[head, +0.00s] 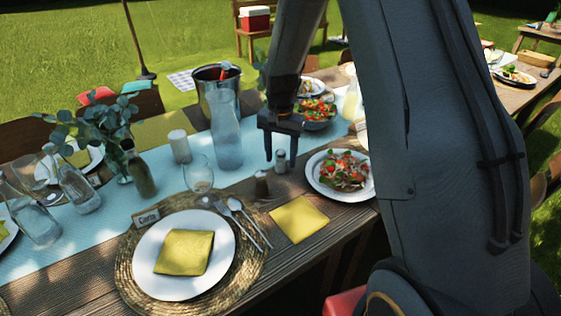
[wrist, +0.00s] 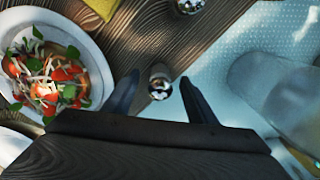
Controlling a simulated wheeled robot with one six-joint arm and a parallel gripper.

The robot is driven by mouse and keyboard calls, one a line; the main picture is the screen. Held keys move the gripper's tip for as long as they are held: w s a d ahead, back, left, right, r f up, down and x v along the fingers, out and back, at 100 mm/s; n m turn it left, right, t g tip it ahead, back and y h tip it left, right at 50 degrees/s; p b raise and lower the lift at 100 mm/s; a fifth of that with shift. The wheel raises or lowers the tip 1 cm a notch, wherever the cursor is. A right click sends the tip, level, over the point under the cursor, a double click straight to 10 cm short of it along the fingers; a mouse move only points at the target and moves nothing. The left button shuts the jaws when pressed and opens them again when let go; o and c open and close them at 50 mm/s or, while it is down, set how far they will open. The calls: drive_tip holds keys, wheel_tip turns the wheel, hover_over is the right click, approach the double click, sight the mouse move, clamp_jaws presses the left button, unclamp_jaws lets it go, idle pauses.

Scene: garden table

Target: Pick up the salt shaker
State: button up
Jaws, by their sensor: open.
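A small shaker with a metal cap and a pale grey body (head: 281,162), which looks like the salt shaker, stands upright on the table by the runner's edge. In the wrist view its shiny cap (wrist: 160,84) shows between my fingers, and most of its body is hidden below. My gripper (head: 280,157) points down over it with its fingers open on either side; the fingers also frame it in the wrist view (wrist: 160,80). I cannot tell whether either finger touches it. A darker brown shaker (head: 261,187) stands close by, its metal cap at the wrist view's top edge (wrist: 189,5).
A salad plate (head: 316,187) is just right of the shakers. A wine glass (head: 198,178) and a tall glass carafe (head: 227,145) stand to the left. A yellow napkin (head: 299,219) and a place setting with a white plate (head: 150,250) lie in front.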

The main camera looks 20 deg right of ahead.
drive_tip(key=shift+f, duration=0.15)
drive_tip(key=c, duration=1.2)
